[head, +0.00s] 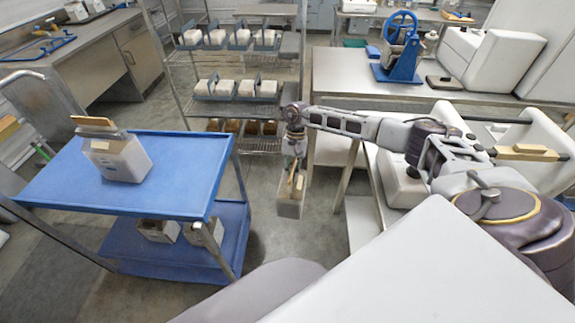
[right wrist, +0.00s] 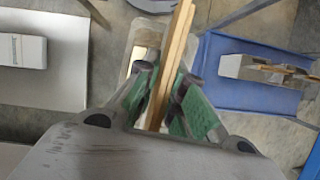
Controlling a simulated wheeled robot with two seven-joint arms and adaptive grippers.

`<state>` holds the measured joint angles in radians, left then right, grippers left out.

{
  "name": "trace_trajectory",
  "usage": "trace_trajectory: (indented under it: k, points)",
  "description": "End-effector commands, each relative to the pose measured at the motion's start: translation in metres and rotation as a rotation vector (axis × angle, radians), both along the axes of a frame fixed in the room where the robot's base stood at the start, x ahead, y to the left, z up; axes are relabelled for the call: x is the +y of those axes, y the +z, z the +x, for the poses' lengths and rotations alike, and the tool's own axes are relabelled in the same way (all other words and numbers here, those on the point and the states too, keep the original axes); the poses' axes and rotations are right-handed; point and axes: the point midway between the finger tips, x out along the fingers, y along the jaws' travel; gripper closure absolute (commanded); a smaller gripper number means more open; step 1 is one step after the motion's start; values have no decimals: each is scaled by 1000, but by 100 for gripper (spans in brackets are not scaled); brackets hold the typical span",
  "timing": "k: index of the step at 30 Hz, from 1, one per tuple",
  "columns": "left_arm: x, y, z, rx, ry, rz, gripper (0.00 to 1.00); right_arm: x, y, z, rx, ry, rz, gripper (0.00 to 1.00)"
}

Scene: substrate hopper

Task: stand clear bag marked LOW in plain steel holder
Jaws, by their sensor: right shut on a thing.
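My right gripper (head: 296,163) is shut on the wooden top strip of a pale bag (head: 290,207), which hangs upright over the floor between the blue cart and the steel bench. In the right wrist view, the green finger pads (right wrist: 168,98) pinch the wooden strip (right wrist: 172,60), and part of the bag (right wrist: 143,45) shows behind it. No marking on it can be read. Another pale bag (head: 120,160) with a wooden top stands on the blue cart. I cannot pick out a plain steel holder with certainty. My left gripper is not in view.
The blue cart (head: 185,175) stands left, with smaller bags on its lower shelf. A wire rack (head: 235,65) behind bears several bags in blue holders. A steel bench (head: 345,75) with a blue hand-wheel device (head: 400,55) is at back right. The cart's right top is bare.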

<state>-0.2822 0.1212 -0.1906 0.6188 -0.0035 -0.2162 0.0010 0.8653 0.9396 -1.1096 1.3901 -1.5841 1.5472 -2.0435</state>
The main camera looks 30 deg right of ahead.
Motion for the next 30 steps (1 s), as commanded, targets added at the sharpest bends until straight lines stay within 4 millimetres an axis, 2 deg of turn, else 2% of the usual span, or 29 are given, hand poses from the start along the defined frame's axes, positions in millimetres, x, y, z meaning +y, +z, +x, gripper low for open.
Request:
trace_trajectory:
  k: [9,14,21,30]
  points:
    - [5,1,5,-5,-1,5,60,2,-36,-25,-1,233,3,100]
    - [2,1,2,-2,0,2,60,12,-55,-38,-2,358,5,100]
    - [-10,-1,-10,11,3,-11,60,45,-80,-54,-3,550,6,100]
    - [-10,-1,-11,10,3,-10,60,96,-92,-63,-4,684,5,100]
